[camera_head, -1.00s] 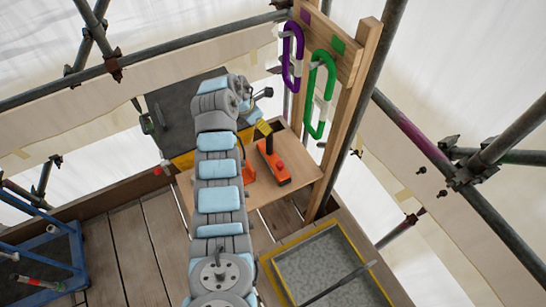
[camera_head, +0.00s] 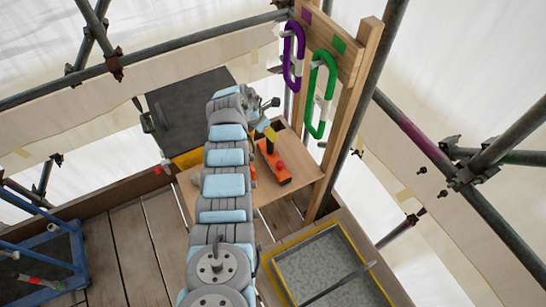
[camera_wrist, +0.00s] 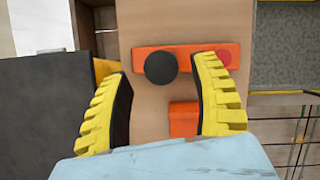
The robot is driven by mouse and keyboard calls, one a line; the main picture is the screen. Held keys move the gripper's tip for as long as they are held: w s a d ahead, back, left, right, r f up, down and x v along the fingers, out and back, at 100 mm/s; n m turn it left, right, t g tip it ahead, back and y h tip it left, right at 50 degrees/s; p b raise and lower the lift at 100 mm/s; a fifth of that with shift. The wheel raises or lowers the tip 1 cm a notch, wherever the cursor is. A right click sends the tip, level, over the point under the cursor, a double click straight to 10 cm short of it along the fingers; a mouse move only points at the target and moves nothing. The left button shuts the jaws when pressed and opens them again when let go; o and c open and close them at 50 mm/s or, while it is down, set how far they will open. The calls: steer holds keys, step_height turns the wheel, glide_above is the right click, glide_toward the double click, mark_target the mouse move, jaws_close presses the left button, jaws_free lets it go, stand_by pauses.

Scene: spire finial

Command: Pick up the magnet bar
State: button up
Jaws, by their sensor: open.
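The magnet bar appears to be the orange bar (camera_head: 276,174) with an upright black knob and a red spot, lying on the wooden board in the head view. In the wrist view the bar (camera_wrist: 200,52) lies crosswise, with the round black knob (camera_wrist: 161,68) near its left end and the red spot near its right end. My gripper (camera_wrist: 160,72) is open, with one yellow finger left of the knob and one right of it. The fingers show above the knob in the head view (camera_head: 267,131). I cannot tell whether they touch the bar.
A smaller orange block (camera_wrist: 184,118) lies on the board (camera_wrist: 150,25) beside the bar. Purple (camera_head: 292,55) and green (camera_head: 321,93) carabiners hang from a wooden frame to the right. A dark panel (camera_head: 190,110) is at left, and a yellow-rimmed tray (camera_head: 335,262) at lower right.

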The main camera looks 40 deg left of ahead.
steer(key=b+x, duration=0.1)
steer(key=x, duration=0.1)
steer(key=s+b+x, duration=0.1)
steer(key=x, duration=0.2)
steer(key=shift+d+f+b, duration=0.15)
steer(key=shift+f+b, duration=0.05)
steer(key=shift+b, duration=0.15)
jaws_close()
